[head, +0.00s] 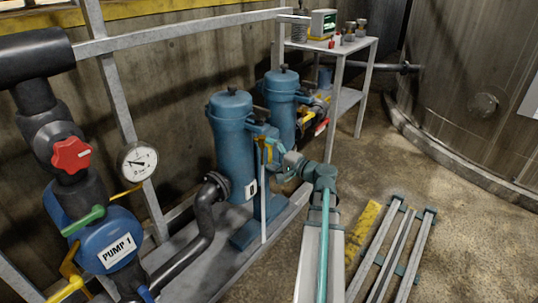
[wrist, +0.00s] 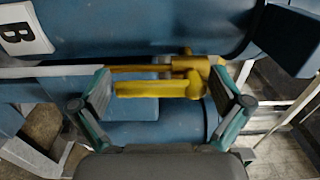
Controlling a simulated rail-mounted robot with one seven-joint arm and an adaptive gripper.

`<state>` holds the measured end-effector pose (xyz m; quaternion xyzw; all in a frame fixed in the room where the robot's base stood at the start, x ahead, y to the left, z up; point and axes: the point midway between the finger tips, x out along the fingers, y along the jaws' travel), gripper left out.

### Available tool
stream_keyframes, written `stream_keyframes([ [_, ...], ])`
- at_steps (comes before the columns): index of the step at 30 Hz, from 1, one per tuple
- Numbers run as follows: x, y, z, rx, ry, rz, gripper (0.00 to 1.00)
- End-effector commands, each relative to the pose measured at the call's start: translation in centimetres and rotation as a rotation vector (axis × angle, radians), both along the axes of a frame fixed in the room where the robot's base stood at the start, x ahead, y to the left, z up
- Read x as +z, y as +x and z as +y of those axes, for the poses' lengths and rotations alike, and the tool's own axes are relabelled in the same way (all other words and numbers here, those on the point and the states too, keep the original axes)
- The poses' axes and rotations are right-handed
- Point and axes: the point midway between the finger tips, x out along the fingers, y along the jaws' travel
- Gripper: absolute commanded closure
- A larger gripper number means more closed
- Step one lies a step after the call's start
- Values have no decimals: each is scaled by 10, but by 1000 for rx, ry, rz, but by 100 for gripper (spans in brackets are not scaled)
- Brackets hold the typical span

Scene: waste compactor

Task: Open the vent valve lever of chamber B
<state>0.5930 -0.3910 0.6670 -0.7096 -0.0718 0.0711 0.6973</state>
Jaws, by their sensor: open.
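Chamber B shows in the wrist view as a blue body (wrist: 150,28) with a white "B" label (wrist: 22,30) at the upper left. A yellow vent valve lever (wrist: 150,89) lies crosswise, its hub at the right end beside a brass fitting (wrist: 140,69). My gripper (wrist: 163,84) is open, its teal-sided fingers left and right of the lever. The right finger is close to the hub; contact cannot be told. In the head view, my gripper (head: 272,158) is beside the front blue chamber (head: 231,140), where my arm hides the lever.
A second blue chamber (head: 282,103) stands behind. Pump 1 (head: 108,245), with a red knob (head: 71,155) and black pipes, is at the left. A grey table (head: 345,46) stands at the back. Floor rails (head: 392,250) lie at the right, near a large tank (head: 470,85).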

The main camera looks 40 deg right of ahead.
Motion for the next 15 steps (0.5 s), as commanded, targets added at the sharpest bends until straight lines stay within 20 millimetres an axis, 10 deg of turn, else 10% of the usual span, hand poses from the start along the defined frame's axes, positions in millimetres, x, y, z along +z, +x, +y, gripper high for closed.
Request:
stream_keyframes([
  [15, 0, -57, -11, -4, 1, 0, 0],
])
